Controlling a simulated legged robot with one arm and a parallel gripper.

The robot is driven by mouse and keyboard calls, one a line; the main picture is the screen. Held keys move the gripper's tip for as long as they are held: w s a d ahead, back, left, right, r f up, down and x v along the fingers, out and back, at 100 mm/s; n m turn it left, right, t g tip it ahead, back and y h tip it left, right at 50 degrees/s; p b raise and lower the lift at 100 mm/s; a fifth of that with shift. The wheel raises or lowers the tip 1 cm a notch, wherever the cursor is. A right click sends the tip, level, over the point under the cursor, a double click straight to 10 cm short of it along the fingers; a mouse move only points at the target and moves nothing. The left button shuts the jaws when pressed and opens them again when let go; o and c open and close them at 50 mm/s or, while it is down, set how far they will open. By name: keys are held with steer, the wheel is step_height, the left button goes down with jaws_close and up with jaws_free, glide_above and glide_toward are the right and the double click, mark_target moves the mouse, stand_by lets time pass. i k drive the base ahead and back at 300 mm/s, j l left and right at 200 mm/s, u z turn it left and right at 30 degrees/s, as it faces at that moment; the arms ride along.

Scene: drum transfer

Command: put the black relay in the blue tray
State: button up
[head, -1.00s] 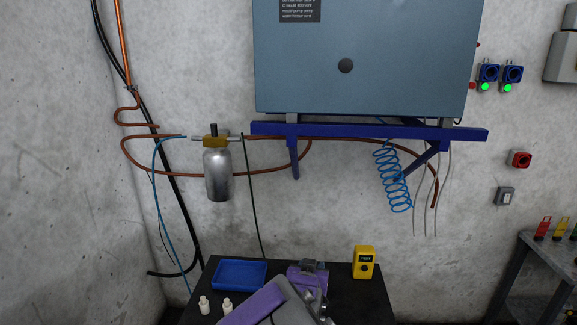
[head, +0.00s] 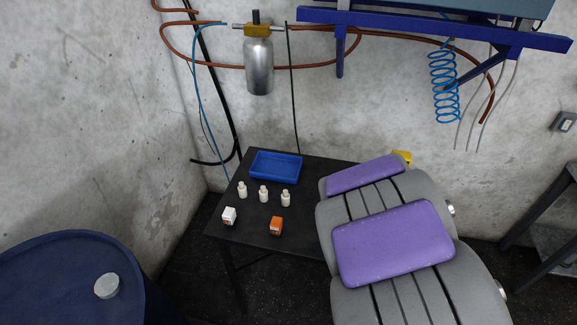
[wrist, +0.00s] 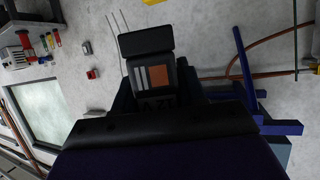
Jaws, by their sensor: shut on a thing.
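The black relay (wrist: 155,78), a dark block with an orange square and pale stripes on its face, shows in the wrist view. My gripper (wrist: 154,92) is shut on it, with dark finger parts around it. The blue tray (head: 276,167) lies at the back left of the dark table in the head view and looks empty. My arm covers the right side of the table in the head view. The gripper and relay are hidden there, so their distance from the tray cannot be told.
On the table (head: 247,238), three white bottles (head: 264,194) stand in front of the tray. A white box (head: 229,215) and an orange box (head: 276,226) sit nearer. A yellow tester (head: 402,157) is mostly hidden behind my arm. A blue drum (head: 70,275) stands at left.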

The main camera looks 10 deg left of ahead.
mark_target(291, 167)
steer(key=l+z, duration=0.3)
steer(key=z, duration=0.15)
steer(key=l+z, duration=0.25)
steer(key=z, duration=0.15)
steer(key=i+l+z, duration=0.35)
steer(key=i+l, duration=0.2)
steer(key=i+l+z, duration=0.3)
steer(key=i+l, duration=0.25)
steer(key=i+u, duration=0.45)
steer(key=i+l+u, duration=0.3)
steer(key=i+u, duration=0.35)
steer(key=u, duration=0.25)
steer(key=i+u, duration=0.25)
steer(key=u, duration=0.15)
steer(key=i+u, duration=0.2)
steer(key=u, duration=0.25)
steer(key=i+l+u, duration=0.15)
steer(key=u, duration=0.25)
steer(key=i+l+u, duration=0.15)
steer(key=i+u, duration=0.15)
steer(key=u, duration=0.15)
steer(key=i+l+u, duration=0.2)
steer(key=u, duration=0.25)
steer(key=i+l+u, duration=0.3)
steer(key=u, duration=0.15)
